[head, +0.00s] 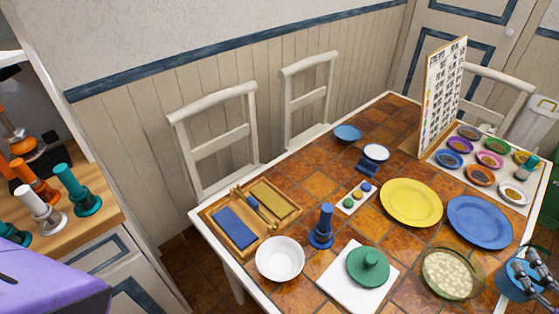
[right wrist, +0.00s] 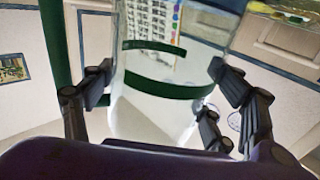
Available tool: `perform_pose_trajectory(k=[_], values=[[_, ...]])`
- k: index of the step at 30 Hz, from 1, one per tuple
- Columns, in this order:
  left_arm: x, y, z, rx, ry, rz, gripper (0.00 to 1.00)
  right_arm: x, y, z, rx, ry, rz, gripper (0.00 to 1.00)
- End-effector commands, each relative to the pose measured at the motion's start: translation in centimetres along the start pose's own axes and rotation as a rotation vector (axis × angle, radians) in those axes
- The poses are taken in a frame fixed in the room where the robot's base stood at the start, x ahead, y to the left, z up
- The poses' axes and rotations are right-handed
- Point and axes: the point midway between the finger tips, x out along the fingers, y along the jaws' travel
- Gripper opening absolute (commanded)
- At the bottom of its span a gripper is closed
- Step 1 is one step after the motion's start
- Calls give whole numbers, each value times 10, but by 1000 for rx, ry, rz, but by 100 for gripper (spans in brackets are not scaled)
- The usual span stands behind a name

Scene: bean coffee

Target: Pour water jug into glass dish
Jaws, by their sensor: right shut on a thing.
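The glass dish (head: 480,277) stands near the table's front right edge in the head view and holds a pale, grainy filling. My right gripper (head: 529,267) is at the lower right of that view, to the right of the dish. In the right wrist view, my right gripper (right wrist: 162,72) is shut on a clear jug (right wrist: 150,112) with green bands and a green handle (right wrist: 57,45). The jug is hard to make out in the head view, and its water level cannot be told. My left gripper is not in view.
A blue plate (head: 480,221) and a yellow plate (head: 411,202) lie behind the dish. A green lidded thing (head: 368,266) on a white square is left of it. A white bowl (head: 280,259) and blue stand (head: 322,228) are farther left. A tall chart (head: 442,95) stands behind.

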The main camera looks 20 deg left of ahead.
Motion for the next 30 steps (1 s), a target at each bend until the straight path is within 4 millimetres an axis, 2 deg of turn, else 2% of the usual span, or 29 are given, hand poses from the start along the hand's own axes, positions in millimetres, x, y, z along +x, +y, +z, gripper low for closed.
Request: perform_pose_trajectory(k=[14, 22, 27, 30], values=[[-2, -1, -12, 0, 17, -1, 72, 3, -3, -12, -55, -3, -3, 16], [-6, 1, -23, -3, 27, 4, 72, 4, -10, -22, -179, -35, -1, 16], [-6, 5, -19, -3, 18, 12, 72, 5, -16, -14, -259, -65, -2, 16], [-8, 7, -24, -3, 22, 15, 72, 7, -19, -20, -311, -69, 0, 16]])
